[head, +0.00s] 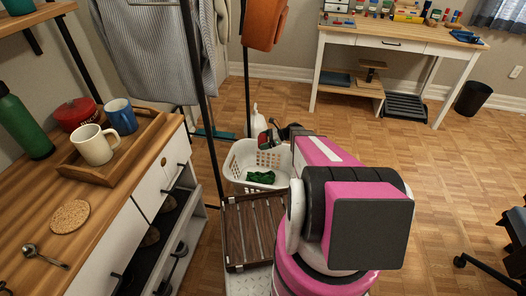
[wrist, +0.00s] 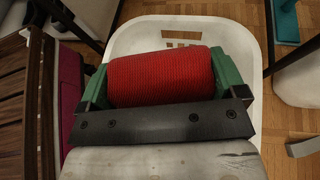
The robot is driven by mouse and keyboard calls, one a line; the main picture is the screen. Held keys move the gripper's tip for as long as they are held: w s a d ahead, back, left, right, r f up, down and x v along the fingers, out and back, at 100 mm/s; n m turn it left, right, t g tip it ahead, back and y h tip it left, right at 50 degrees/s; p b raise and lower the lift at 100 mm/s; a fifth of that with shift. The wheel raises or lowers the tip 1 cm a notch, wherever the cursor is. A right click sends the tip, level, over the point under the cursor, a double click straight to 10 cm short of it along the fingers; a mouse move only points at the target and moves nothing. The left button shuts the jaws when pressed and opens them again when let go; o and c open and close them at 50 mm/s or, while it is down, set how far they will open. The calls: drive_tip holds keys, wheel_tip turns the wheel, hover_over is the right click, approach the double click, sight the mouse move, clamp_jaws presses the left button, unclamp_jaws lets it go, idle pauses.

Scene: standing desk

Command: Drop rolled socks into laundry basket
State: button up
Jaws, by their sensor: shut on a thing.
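The red rolled socks (wrist: 162,76) are a ribbed roll clamped between the green-sided fingers of my gripper (wrist: 165,72). In the head view the red roll (head: 266,139) shows small beside my arm, and my gripper (head: 272,138) is partly hidden by it. The white laundry basket (head: 242,157) stands on the floor; its pale rim and slots show behind the roll in the wrist view (wrist: 135,38). The held roll appears over the basket's far part. A dark green bundle (head: 261,177) lies inside the basket. The roll hides much of the basket's inside in the wrist view.
A brown slatted rack (head: 253,225) stands in front of the basket, and a white bottle (head: 258,122) behind it. A garment rack post (head: 205,110) rises at its left. A wooden dresser (head: 110,200) fills the left. Open floor (head: 440,180) lies right.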

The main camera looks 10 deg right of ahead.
wheel_tip(320, 180, down, 14)
drive_tip(key=n+g, duration=0.1)
drive_tip(key=shift+w, duration=0.4)
drive_tip(key=shift+a+r, duration=0.1)
drive_tip(key=o, duration=0.6)
drive_tip(key=v, duration=1)
drive_tip(key=shift+d+r, duration=0.15)
drive_tip(key=shift+d, duration=0.2)
drive_tip(key=shift+w, duration=0.1)
